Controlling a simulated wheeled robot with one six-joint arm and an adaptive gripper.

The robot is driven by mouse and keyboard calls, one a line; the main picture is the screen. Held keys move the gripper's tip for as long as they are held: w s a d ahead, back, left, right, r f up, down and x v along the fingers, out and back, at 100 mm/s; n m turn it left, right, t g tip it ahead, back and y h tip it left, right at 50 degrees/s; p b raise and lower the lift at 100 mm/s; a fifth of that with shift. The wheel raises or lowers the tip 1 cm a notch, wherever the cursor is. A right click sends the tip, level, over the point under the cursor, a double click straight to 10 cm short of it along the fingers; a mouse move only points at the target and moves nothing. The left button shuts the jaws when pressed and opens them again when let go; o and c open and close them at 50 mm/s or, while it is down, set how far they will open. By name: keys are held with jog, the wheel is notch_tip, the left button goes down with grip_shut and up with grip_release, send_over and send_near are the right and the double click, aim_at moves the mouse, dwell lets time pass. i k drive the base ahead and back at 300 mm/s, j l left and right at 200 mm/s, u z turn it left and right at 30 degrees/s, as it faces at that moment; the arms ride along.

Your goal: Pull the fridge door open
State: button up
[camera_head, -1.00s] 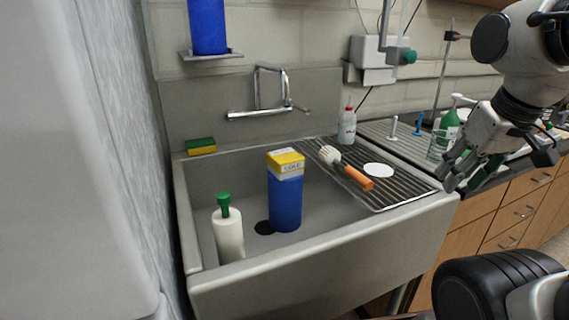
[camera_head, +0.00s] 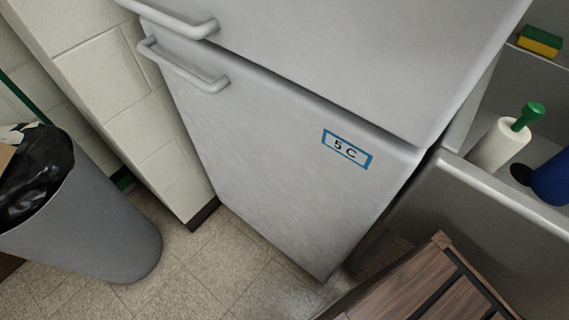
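The fridge is light grey with two doors, one above the other. The lower fridge door (camera_head: 250,140) carries a blue-framed "5 C" label (camera_head: 346,149) and looks closed. Its bar handle (camera_head: 183,66) is at the door's upper left. The upper fridge door (camera_head: 360,50) also looks closed, with a similar handle (camera_head: 170,22) at its lower left. The top of the fridge is outside the view. My gripper is not in this view.
A grey bin (camera_head: 85,225) with a black liner stands left of the fridge, past a block wall (camera_head: 105,95). A sink (camera_head: 490,215) adjoins the fridge's right side. A brown slatted wooden thing (camera_head: 420,290) is at the bottom right. Tiled floor (camera_head: 235,260) is clear before the fridge.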

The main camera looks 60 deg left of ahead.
aim_at(312, 175)
jog(key=k+l+u, duration=0.1)
jog(key=k+u, duration=0.25)
jog(key=k, duration=0.25)
jog(key=u, duration=1.75)
